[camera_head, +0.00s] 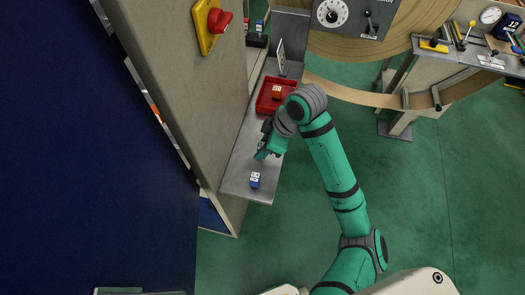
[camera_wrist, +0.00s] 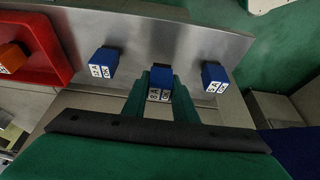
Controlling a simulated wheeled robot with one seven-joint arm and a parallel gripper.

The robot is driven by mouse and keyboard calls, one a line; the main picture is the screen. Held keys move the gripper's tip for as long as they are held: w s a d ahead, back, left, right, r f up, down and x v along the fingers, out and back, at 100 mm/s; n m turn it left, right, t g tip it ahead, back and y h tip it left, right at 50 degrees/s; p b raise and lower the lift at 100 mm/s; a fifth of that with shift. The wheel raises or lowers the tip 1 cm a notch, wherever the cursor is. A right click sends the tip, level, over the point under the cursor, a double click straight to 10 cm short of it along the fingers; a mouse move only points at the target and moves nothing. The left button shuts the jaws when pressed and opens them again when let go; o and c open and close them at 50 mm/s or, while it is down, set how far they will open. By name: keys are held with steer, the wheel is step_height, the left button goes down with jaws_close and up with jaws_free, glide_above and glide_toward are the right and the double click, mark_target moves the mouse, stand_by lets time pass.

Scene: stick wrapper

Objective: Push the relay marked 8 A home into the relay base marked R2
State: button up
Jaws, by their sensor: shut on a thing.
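In the wrist view, my gripper (camera_wrist: 161,80) has its green fingers on both sides of a blue relay (camera_wrist: 160,94) and is shut on it. Its white label seems to read 8 A, but is small. The relay is over or on the grey metal shelf; I cannot tell whether it touches. In the head view, my gripper (camera_head: 263,154) is low over the shelf (camera_head: 236,168), and the held relay is not clear. Dark blocks (camera_head: 257,40), one with a blue top, stand at the shelf's far end. They may be relay bases; no R2 mark is readable.
Blue relays stand left (camera_wrist: 103,62) and right (camera_wrist: 214,77) of the held one; one shows near the shelf's front end (camera_head: 255,180). A red tray (camera_head: 262,106) holds an orange relay (camera_head: 277,92). A small upright sign (camera_head: 281,57) stands behind it. A wall borders the shelf's left.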

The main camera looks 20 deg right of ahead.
steer(key=s+a+r, duration=0.5)
steer(key=s+r, duration=0.5)
steer(key=s, duration=0.3)
